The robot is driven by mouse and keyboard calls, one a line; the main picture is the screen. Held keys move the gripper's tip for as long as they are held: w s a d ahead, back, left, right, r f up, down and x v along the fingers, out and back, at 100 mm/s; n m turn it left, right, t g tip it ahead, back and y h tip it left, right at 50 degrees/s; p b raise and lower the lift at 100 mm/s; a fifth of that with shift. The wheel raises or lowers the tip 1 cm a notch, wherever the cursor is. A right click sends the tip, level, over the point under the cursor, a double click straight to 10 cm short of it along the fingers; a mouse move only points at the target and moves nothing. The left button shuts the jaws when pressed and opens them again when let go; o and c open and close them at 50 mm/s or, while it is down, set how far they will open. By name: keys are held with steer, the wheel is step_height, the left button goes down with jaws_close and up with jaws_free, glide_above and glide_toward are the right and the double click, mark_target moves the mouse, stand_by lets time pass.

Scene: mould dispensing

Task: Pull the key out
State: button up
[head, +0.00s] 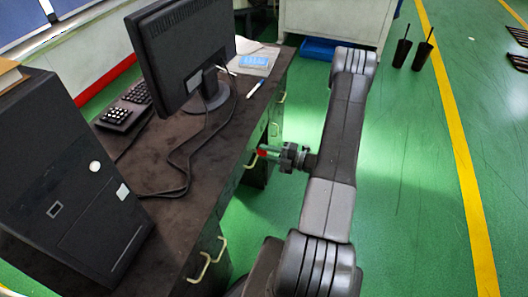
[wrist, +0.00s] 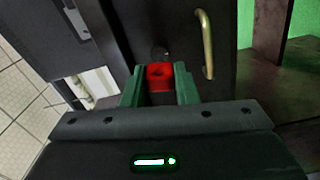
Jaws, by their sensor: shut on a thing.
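The red key (wrist: 160,76) sits between the two green fingers of my gripper (wrist: 159,88) in the wrist view. My gripper is shut on the key's red head. A small dark round lock (wrist: 160,52) shows on the dark cabinet front just past the key. The key's shaft is hidden, so I cannot tell how far it is in the lock. In the head view my gripper (head: 270,154) is at the desk's drawer side, with a bit of red at its tip.
A brass handle (wrist: 206,45) is close to the right of the key. The dark desk (head: 185,165) carries a monitor (head: 180,50), a keyboard (head: 125,107) and a computer tower (head: 75,185). Green floor (head: 410,170) lies open to the right.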

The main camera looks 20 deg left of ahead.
steer(key=shift+w+d, duration=0.1)
steer(key=shift+d, duration=1.8)
